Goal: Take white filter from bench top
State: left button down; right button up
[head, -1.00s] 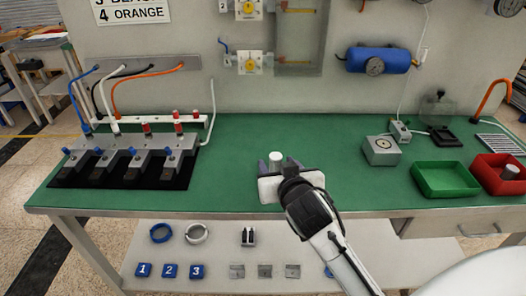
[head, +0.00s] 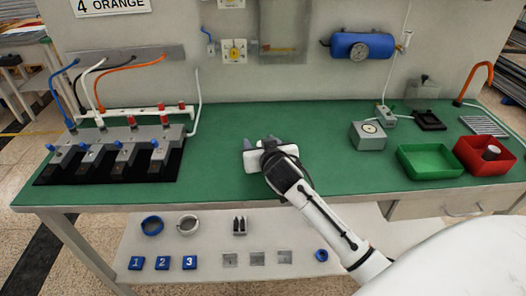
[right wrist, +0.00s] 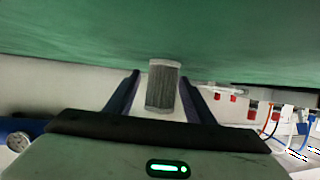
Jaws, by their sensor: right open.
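The white filter (right wrist: 163,87) shows in the right wrist view as a short cylinder with a grey pleated side and pale ends. That view is upside down, and the filter stands against the green bench top (right wrist: 70,40). My right gripper (right wrist: 160,100) is open, with one dark finger on each side of the filter; I cannot tell whether either finger touches it. In the head view my right gripper (head: 262,143) is low over the middle of the bench top (head: 320,130) and hides the filter. My left gripper is not in view.
A grey block fixture (head: 120,150) with blue knobs stands at the left. At the right are a grey box (head: 368,136), a green tray (head: 402,165) and a red tray (head: 470,167) holding a dark cylinder. The bench around my gripper is clear.

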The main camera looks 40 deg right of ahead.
jog(key=c, duration=1.1)
jog(key=shift+c, duration=0.2)
